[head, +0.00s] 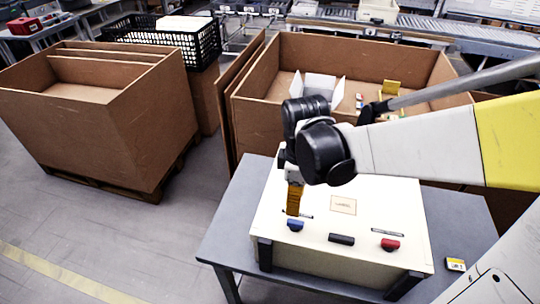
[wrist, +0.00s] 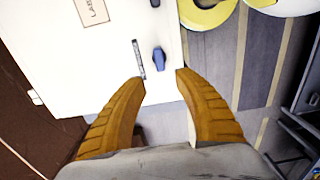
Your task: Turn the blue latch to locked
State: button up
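The blue latch (head: 295,225) sits at the left of the front part of a white box top (head: 300,255). In the wrist view the blue latch (wrist: 158,60) is just ahead of the gap between my fingertips. It lies lengthwise, roughly parallel to a thin slot plate (wrist: 138,58) beside it. My gripper (head: 293,212) points down at the box close to the latch; in the wrist view my gripper (wrist: 161,79) has its two orange fingers apart with nothing between the tips. I cannot tell whether the fingertips touch the box.
A black latch (head: 341,240) and a red latch (head: 390,245) sit to the right along the same side. A label (head: 343,205) lies behind them. The box stands on a grey table (head: 225,235). Large cardboard bins (head: 110,120) stand behind and left.

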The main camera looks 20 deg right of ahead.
aim_at(293, 221)
notch_tip(293, 221, down, 10)
jog(key=b, duration=0.3)
jog(key=shift+b, duration=0.3)
grip_shut()
